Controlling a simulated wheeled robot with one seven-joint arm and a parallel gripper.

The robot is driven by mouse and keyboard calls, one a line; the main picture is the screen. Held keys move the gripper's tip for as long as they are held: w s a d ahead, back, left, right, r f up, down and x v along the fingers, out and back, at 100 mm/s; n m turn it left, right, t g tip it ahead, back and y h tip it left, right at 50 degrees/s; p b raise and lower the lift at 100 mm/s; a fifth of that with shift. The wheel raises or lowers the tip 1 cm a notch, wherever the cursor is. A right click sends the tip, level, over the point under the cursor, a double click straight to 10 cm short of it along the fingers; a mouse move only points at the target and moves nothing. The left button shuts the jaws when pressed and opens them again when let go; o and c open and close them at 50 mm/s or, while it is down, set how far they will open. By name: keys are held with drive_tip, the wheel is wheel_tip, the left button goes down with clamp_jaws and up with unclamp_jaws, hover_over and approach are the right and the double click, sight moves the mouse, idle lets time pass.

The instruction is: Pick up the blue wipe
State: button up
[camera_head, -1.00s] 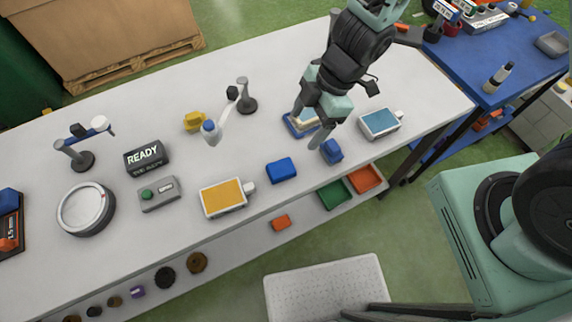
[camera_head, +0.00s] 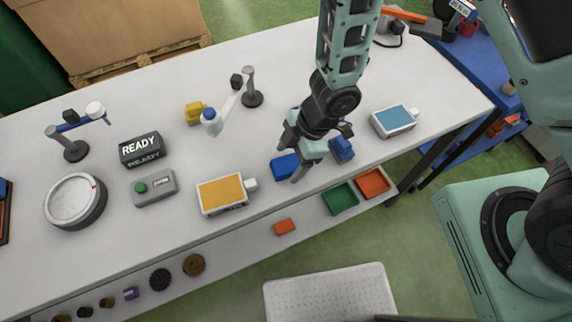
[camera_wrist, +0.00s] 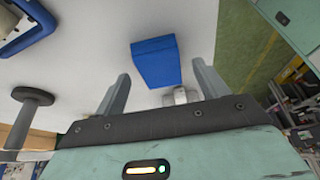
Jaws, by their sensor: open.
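In the wrist view the gripper's two fingers (camera_wrist: 160,76) are spread wide. I cannot tell the exact height left between fingertips and wipe.
A second blue object (camera_head: 341,149) stands just right of the gripper. An orange-topped box (camera_head: 222,193) with a white connector is close on the left. A blue-screened box (camera_head: 395,121) lies further right. A blue-rimmed tray (camera_wrist: 22,28) is mostly hidden by my arm in the head view.

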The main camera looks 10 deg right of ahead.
sight(289, 162)
drive_tip(key=shift+a+f, duration=0.2)
drive_tip(key=shift+f, duration=0.4)
drive_tip(key=c, duration=1)
drive_tip(key=shift+r, duration=0.1)
drive_tip(key=shift+c, duration=0.2)
wheel_tip(289, 162, up, 10)
drive_tip(key=p, duration=0.3)
drive_tip(key=o, duration=0.4)
drive_tip(key=c, duration=0.3)
drive_tip(key=shift+c, duration=0.2)
